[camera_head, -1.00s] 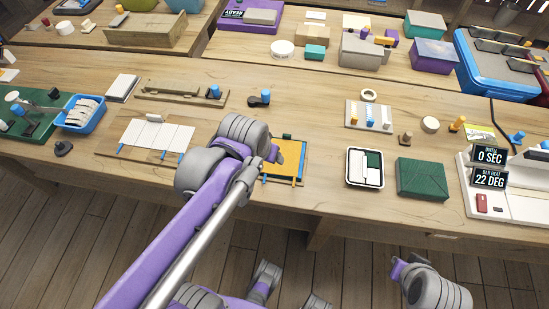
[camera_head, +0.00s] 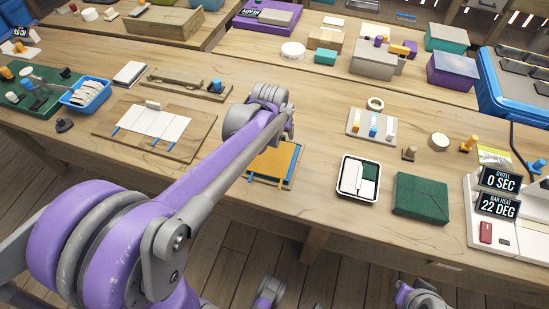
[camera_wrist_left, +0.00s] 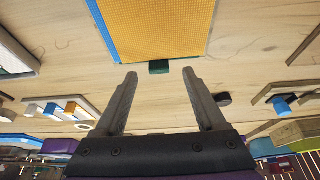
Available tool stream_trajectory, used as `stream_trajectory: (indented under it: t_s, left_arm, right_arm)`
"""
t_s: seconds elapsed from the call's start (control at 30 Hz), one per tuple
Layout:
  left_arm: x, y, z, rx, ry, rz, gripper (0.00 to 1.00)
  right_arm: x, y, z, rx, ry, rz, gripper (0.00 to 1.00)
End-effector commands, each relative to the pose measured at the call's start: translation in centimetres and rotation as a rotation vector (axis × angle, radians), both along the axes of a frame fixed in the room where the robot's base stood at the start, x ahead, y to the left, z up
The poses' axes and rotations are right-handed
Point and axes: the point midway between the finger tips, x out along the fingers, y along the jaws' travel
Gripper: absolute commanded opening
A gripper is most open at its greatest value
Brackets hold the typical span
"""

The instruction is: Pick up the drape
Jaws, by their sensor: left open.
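A yellow-orange woven sheet (camera_head: 275,160), which looks like the drape, lies flat with blue strips at its edges near the table's front. In the left wrist view the sheet (camera_wrist_left: 158,28) fills the top centre, with a small dark green tab (camera_wrist_left: 159,67) at its near edge. My left gripper (camera_wrist_left: 160,74) is open and empty, its fingertips apart on either side of the tab, seemingly above the table. In the head view my left arm hides part of the sheet and most of that gripper. My right gripper's fingers do not show.
A white-rimmed tray (camera_head: 345,190) and a green folded-looking block (camera_head: 420,197) lie right of the sheet. A board with white panels (camera_head: 180,126) lies left. A peg block (camera_head: 358,128) and a tape ring (camera_head: 375,103) stand farther back. Bare wood lies between them.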

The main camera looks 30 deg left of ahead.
Motion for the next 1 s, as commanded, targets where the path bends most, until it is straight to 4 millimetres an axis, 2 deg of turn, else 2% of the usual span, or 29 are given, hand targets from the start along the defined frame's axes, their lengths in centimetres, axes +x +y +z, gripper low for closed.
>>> stream_trajectory:
  t_s: [0.1, 0.2, 0.47, 0.87, 1.0]
  left_arm:
    - [0.8, 0.2, -1.9, 0.0, 0.0, 0.0, 0.72]
    - [1.1, 0.2, -2.7, 0.0, 0.0, 0.0, 0.72]
    - [1.2, 0.3, -2.9, 0.0, 0.0, 0.0, 0.72]
    - [1.2, 0.3, -2.9, 0.0, 0.0, 0.0, 0.02]
    - [1.2, 0.3, -2.9, 0.0, 0.0, 0.0, 0.02]
  right_arm:
    - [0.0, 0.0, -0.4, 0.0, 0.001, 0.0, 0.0]
    - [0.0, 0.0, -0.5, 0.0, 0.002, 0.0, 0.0]
    - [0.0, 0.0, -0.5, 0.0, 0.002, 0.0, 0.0]
    - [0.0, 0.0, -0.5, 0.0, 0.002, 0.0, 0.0]
    - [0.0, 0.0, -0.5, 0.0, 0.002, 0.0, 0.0]
